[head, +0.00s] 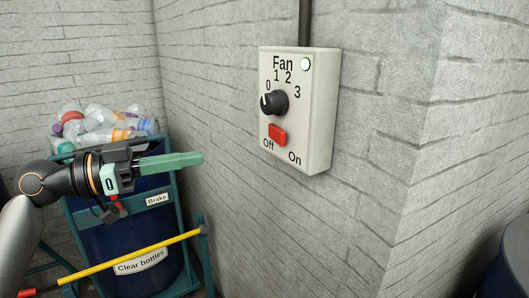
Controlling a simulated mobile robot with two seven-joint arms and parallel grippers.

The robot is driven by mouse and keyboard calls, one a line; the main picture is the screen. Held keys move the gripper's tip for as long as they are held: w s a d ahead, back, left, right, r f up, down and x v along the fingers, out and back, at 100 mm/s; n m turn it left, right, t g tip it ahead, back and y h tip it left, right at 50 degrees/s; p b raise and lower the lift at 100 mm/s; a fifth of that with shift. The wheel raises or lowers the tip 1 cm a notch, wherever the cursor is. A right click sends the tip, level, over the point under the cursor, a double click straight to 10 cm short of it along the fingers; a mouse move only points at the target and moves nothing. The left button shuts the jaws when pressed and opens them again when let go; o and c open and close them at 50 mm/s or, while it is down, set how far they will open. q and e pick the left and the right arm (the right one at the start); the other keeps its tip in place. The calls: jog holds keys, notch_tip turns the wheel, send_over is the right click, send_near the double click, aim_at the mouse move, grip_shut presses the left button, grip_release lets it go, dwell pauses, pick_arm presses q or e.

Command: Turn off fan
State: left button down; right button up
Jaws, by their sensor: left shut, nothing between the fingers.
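The fan control box (319,112) is a pale box on the brick wall, right of the middle. Its round black knob (274,102) has a white mark at its left side, near the 0. A red switch (277,135) sits below the knob, above the labels Off and On; I cannot tell its exact position. A small round light (305,64) at the top right of the face looks pale green. My left gripper (201,158) is shut and empty, its green fingers pointing right, lower left of the box and apart from it. My right gripper is not in view.
A blue bin (118,245) labelled "Clear bottles" stands below my left arm, heaped with plastic bottles (100,124). A yellow bar (130,257) crosses its front. A wall corner juts out at the right, with a dark blue container (512,265) at the lower right edge.

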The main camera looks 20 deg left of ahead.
pick_arm(q)
jog(key=p, duration=0.4)
send_near(285, 144)
jog(key=x, duration=0.5)
jog(key=shift+r, duration=0.1)
jog(key=shift+w+d, duration=0.3)
jog(key=shift+d, duration=0.05)
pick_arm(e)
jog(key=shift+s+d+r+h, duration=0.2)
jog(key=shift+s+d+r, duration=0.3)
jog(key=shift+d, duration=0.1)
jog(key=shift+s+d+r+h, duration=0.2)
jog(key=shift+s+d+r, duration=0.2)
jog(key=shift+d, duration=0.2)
pick_arm(q)
jog(key=shift+p, duration=0.35)
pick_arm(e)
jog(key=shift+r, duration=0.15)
